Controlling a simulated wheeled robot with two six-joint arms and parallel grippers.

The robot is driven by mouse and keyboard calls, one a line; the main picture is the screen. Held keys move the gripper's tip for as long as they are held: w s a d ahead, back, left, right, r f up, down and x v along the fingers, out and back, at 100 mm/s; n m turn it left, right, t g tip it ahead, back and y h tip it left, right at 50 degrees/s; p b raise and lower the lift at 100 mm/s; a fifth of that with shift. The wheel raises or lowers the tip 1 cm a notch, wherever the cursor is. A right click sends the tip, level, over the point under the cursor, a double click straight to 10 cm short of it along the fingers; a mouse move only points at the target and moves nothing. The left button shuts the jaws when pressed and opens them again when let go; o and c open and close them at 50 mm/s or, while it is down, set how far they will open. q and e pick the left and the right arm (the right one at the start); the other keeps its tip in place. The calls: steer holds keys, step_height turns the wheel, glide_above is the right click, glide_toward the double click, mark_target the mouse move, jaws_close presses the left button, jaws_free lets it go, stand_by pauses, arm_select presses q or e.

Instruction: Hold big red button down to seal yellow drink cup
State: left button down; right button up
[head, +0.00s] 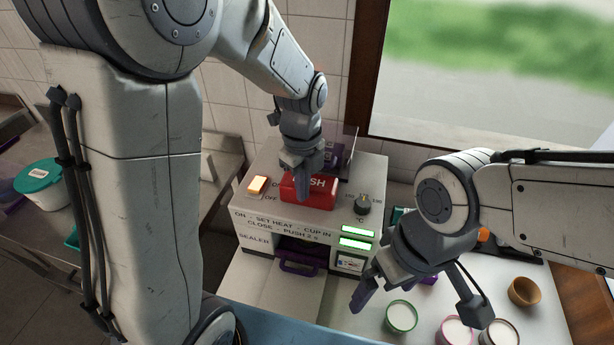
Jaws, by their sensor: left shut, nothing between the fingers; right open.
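The white sealer machine (250,212) stands against the tiled wall. Its big red button (322,192), with lettering partly covered, is on the top. My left gripper (303,194) is shut and empty, pointing down with its fingertips over the left part of the button. They look in contact, but I cannot tell how far the button is pressed. A purple handle (298,264) shows in the front opening, whose inside is dark. I see no yellow cup. My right gripper (417,303) is open and empty, in front of the machine on the right.
An orange-lit switch (258,185), a dark knob (363,204) and green displays (357,240) are on the sealer. A green-rimmed cup (401,316), other white-filled cups (455,331) and a brown bowl (523,291) stand on the right. A teal-lidded tub (40,180) is far left.

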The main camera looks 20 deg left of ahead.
arm_select(q)
step_height(320, 180, up, 7)
steer(key=s+p, duration=0.1)
steer(key=p, duration=0.4)
steer(key=shift+p, duration=0.35)
steer(key=s+d+f+n+b, duration=0.4)
steer(key=s+f+n+b, duration=0.1)
steer(key=s+n+b, duration=0.2)
steer(key=s+d+f+n+h+b, duration=0.1)
steer(key=s+d+f+n+b, duration=0.3)
steer(key=s+n+b, duration=0.3)
steer(key=s+f+n, duration=0.1)
steer(key=s+n, duration=0.1)
steer(key=s, duration=0.2)
steer(key=shift+f+n, duration=0.4)
steer(key=shift+d, duration=0.1)
